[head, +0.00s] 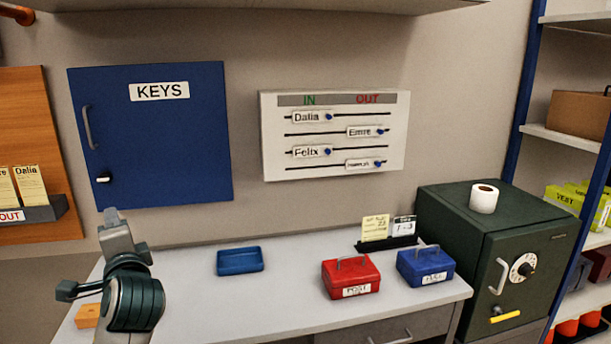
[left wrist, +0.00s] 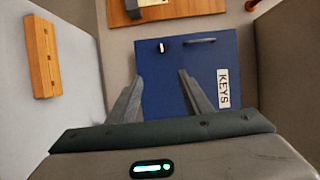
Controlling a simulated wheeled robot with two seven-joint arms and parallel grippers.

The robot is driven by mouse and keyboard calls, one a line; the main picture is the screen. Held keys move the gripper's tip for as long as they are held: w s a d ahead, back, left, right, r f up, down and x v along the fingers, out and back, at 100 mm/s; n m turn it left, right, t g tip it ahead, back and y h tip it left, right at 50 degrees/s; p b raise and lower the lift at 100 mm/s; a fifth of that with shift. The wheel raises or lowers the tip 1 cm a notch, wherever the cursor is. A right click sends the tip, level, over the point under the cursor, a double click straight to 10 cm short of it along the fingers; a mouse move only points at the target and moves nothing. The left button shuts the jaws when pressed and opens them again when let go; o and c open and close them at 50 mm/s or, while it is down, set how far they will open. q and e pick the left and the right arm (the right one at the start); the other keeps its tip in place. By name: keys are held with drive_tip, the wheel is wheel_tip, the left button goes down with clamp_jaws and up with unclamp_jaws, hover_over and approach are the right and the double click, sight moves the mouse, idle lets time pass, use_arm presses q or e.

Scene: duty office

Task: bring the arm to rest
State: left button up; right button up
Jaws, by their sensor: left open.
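My left gripper (head: 112,220) is raised above the left end of the desk, in front of the wall below the blue key cabinet. In the left wrist view its two fingers (left wrist: 156,95) are apart with nothing between them. Behind them lies the blue KEYS cabinet (left wrist: 200,60), with its door shut. The same cabinet (head: 150,150) hangs on the wall in the head view. My right gripper is in neither view.
On the desk (head: 260,300) stand a blue tray (head: 240,261), a red box (head: 351,277), a blue box (head: 425,265) and a card holder (head: 388,244). A wooden block (head: 88,315) lies near my left arm. A green safe (head: 495,250) stands right.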

use_arm(q)
drive_tip(key=s+d+f+n+g+h, duration=0.15)
drive_tip(key=s+f, duration=0.25)
drive_tip(key=f, duration=0.6)
drive_tip(key=s+d+f+g+h, duration=0.1)
drive_tip(key=s+d+f+h, duration=0.25)
drive_tip(key=f, duration=0.65)
drive_tip(key=s+d+f+n+g+h, duration=0.15)
drive_tip(key=s+f, duration=0.25)
drive_tip(key=f, duration=0.5)
drive_tip(key=s+d+f+n+g+h, duration=0.1)
drive_tip(key=s+d+f+n+g, duration=0.15)
drive_tip(key=s+f, duration=0.5)
drive_tip(key=s+d+f+n+g+h, duration=0.1)
drive_tip(key=s+d+f+g+h, duration=0.2)
drive_tip(key=s, duration=0.8)
drive_tip(key=s+d+f+n+g, duration=0.2)
drive_tip(key=s+d+f, duration=0.1)
drive_tip(key=s+f, duration=0.55)
wheel_tip(320, 180, down, 26)
drive_tip(key=s, duration=0.2)
drive_tip(key=s+a+f+g, duration=0.2)
drive_tip(key=s+a+f, duration=0.1)
drive_tip(key=s+f, duration=1.5)
drive_tip(key=shift+f, duration=0.15)
